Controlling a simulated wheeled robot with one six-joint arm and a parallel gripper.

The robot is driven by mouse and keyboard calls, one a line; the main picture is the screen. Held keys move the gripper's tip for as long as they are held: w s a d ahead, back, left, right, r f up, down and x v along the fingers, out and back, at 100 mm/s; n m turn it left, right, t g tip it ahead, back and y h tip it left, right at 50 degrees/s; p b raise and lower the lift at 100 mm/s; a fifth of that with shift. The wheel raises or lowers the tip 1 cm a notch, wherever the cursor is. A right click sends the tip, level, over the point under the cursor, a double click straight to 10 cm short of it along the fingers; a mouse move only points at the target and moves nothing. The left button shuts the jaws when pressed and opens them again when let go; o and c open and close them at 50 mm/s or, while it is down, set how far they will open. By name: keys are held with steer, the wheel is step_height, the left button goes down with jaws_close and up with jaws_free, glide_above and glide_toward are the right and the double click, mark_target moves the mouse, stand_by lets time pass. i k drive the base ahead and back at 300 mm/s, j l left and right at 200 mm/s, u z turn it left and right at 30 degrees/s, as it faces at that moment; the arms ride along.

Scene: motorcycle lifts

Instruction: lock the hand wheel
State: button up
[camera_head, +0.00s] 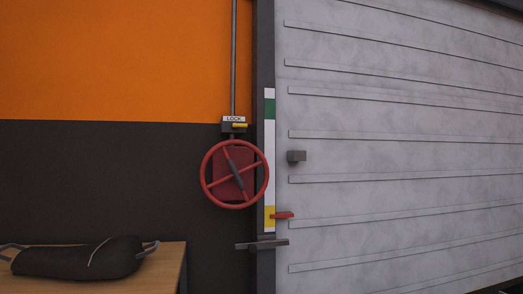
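The red hand wheel (207,172) is on the dark lower part of the wall, left of the door frame. It has a red rim, red spokes and a dark grip piece across its middle, with a red box behind it. Just above it is a small dark box with a white LOCK label (234,119) and a yellow piece (240,126) under the label. A vertical rod (234,60) runs up from that box. My gripper is not in this view.
A ribbed grey door (400,120) fills the right side. A white strip with green and yellow bands (269,150) and a red pointer (284,215) stands beside it. A dark bar (262,244) juts out below. A dark bag (85,260) lies on a wooden table (168,258) at lower left.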

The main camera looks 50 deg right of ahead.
mark_target(234, 125)
steer(key=z, duration=1)
